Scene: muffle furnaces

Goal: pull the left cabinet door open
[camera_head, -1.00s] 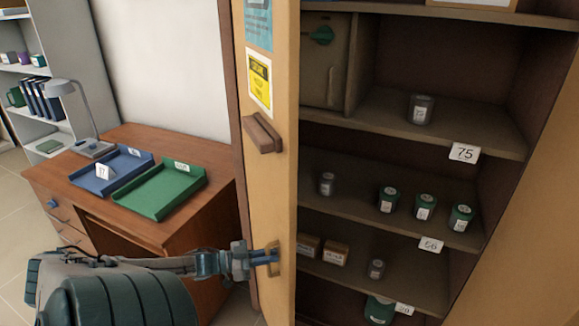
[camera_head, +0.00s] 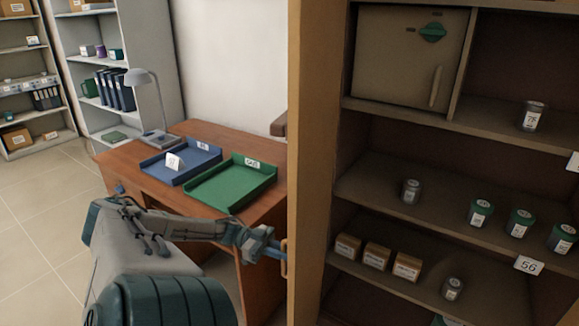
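The left cabinet door (camera_head: 312,150) stands open and shows almost edge-on, its outer face turned away to the left. Its handle (camera_head: 286,262) sticks out low on the left side of the door. My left gripper (camera_head: 279,253) is at that handle, with its blue fingers closed about it; the fingertips are partly hidden by the door edge. The cabinet's interior shelves (camera_head: 385,190) are exposed to the right of the door. My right gripper is out of view.
The shelves hold a small box-like compartment (camera_head: 408,55), jars (camera_head: 480,212) and small cartons (camera_head: 377,256). Left of the door stands a desk (camera_head: 240,136) with a blue tray (camera_head: 158,172), a green tray (camera_head: 232,186) and a lamp (camera_head: 143,78). The floor (camera_head: 45,215) at left is clear.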

